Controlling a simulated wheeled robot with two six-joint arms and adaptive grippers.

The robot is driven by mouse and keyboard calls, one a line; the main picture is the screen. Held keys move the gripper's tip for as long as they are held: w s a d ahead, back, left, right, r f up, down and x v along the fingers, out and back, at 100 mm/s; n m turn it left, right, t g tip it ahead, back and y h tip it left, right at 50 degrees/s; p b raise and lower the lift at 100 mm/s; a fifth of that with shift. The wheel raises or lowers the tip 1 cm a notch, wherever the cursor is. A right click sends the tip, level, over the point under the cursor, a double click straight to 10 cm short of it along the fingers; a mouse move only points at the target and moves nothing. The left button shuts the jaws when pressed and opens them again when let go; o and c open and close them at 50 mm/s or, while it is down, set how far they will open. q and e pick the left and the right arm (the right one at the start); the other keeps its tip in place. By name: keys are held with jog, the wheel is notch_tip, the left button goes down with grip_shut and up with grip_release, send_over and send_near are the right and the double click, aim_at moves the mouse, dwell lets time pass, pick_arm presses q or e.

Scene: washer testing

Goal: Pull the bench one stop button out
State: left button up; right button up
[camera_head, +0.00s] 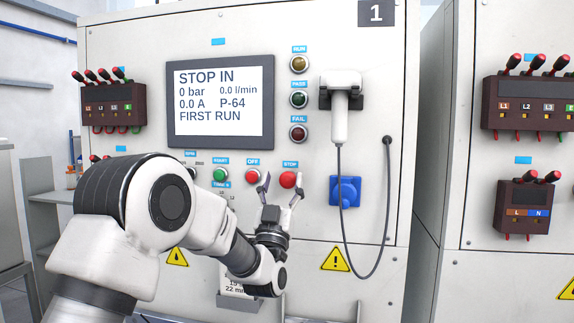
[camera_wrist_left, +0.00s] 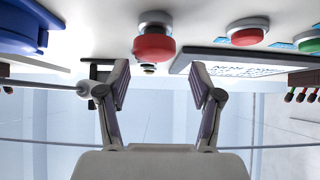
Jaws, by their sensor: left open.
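The red stop button (camera_head: 287,179) is on the bench one panel, under a blue STOP label (camera_head: 290,165). The screen (camera_head: 220,102) above it reads "STOP IN". My left gripper (camera_head: 280,187) is open and empty in front of the panel, its fingers pointing up, one on each side of the button in the head view. In the left wrist view the red mushroom button (camera_wrist_left: 154,43) stands out from the panel above the gap between the fingertips (camera_wrist_left: 162,80). The fingers look apart from it. My right gripper is not in view.
The red OFF button (camera_head: 253,176) and green START button (camera_head: 221,175) sit left of the stop button. A white handset (camera_head: 340,112) with a hanging cable (camera_head: 345,215) and a blue socket (camera_head: 345,191) are to the right. A paper holder (camera_head: 236,298) is below.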

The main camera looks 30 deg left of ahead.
aim_at(287, 185)
pick_arm(q)
jog(key=w, duration=0.3)
jog(key=shift+w+a+f, duration=0.15)
jog(key=shift+w+a, duration=0.25)
jog(key=shift+s+d, duration=0.25)
jog(key=shift+s, duration=0.05)
jog(key=shift+s+d+r, duration=0.1)
jog(key=shift+s+r, duration=0.05)
jog(key=shift+r, duration=0.1)
jog(key=c, duration=0.3)
grip_shut()
jog(key=f+b, duration=0.1)
jog(key=b, duration=0.2)
jog(key=shift+s, duration=0.2)
jog(key=shift+s+d+r, duration=0.15)
jog(key=shift+s+r, duration=0.05)
jog(key=shift+r, duration=0.1)
jog(key=shift+o, duration=1.5)
grip_release()
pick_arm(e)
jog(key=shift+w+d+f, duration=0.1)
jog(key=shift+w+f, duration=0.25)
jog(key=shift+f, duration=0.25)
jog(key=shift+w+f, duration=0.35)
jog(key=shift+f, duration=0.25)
